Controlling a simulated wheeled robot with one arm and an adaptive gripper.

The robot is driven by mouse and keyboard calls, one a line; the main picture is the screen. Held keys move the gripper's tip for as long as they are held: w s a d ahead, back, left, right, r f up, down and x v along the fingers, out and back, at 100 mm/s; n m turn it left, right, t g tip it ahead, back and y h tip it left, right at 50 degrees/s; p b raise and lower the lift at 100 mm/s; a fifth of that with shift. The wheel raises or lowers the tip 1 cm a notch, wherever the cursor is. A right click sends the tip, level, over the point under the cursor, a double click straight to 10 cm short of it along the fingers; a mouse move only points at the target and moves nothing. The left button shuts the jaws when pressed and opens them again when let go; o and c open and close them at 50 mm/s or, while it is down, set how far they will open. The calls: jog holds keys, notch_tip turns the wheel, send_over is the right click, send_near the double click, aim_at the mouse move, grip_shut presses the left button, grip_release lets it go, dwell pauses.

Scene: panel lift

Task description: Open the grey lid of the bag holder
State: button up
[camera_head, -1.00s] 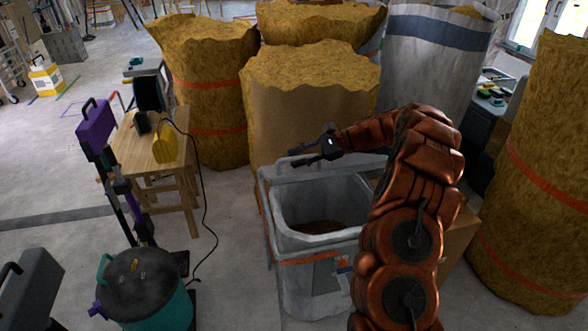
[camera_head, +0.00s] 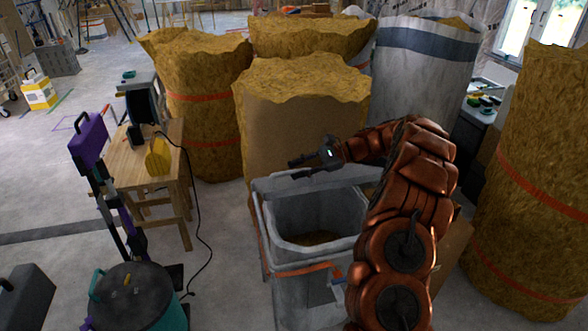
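The bag holder (camera_head: 300,290) is a grey bin with an orange band, in the lower middle of the head view. Its top is open, and brown material shows inside. The grey lid (camera_head: 275,186) stands raised along the bin's back edge, roughly upright. My gripper (camera_head: 296,169) is just above the lid's top edge, pointing left. Its two dark fingers are apart with nothing seen between them. I cannot tell whether the lower finger touches the lid. My arm hides the bin's right side and the lid's right end.
Large straw-coloured insulation rolls (camera_head: 300,120) stand close behind the bin, with another (camera_head: 530,180) at the right. A wooden table (camera_head: 170,160) and a teal vacuum (camera_head: 140,300) with a black hose or cable are at the left. Some floor is clear between table and bin.

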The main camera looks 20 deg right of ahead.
aim_at(320, 181)
jog(key=shift+p+v, duration=1.25)
jog(key=shift+v, duration=2.25)
